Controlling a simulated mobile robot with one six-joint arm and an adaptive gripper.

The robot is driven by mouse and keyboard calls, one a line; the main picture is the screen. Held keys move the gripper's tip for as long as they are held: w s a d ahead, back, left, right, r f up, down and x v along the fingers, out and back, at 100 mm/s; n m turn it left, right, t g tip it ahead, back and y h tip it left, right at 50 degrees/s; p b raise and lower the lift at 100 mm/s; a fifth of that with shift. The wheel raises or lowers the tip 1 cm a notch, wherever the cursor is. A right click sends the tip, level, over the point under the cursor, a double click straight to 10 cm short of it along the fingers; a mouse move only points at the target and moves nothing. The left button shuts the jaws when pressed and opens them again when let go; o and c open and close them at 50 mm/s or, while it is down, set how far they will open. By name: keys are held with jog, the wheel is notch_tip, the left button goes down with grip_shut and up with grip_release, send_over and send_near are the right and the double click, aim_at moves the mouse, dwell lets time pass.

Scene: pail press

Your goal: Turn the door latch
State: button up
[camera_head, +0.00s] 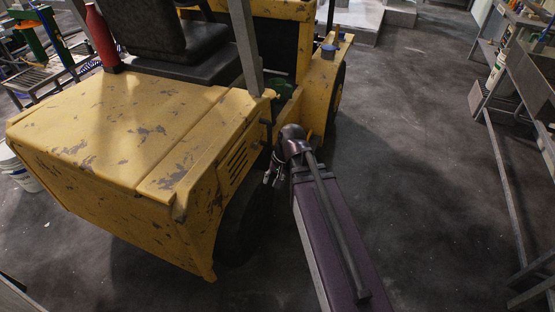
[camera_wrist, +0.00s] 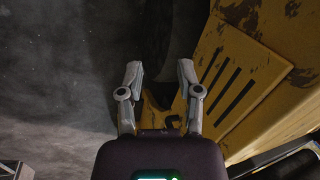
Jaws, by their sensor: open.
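No door latch can be made out in either view. My gripper (camera_wrist: 160,73) is open and empty in the wrist view, with its two grey fingers apart. In the head view my gripper (camera_head: 271,178) is small and dark, beside the yellow forklift (camera_head: 100,125). The forklift's slotted side panel (camera_wrist: 237,85) is just right of my fingers in the wrist view; the same panel (camera_head: 238,163) shows left of my gripper in the head view. I cannot tell whether my fingers touch the forklift.
A red cylinder (camera_head: 103,38) stands by the forklift's black seat (camera_head: 190,55). White buckets (camera_head: 17,168) are on the floor at the left. Metal shelving (camera_head: 530,75) lines the right. The dark concrete floor (camera_head: 410,150) between the forklift and shelving is clear.

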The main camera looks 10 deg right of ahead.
jog(key=w+a+f+m+t+y+b, duration=0.1)
jog(key=w+f+m+t+y+b, duration=0.1)
jog(key=w+f+m+y+b, duration=0.35)
jog(key=m+t+y+b, duration=0.6)
jog(key=m+t+b, duration=0.2)
jog(key=m+b, duration=1)
send_near(255, 146)
jog(key=w+n+b, duration=0.1)
jog(key=n+b, duration=0.1)
jog(key=shift+w+a+f, duration=0.1)
jog(key=shift+w+f, duration=0.1)
jog(key=shift+f, duration=0.15)
jog(key=shift+a, duration=0.1)
jog(key=x, duration=0.7)
jog(key=shift+w+a, duration=0.2)
jog(key=shift+a, duration=0.15)
grip_shut()
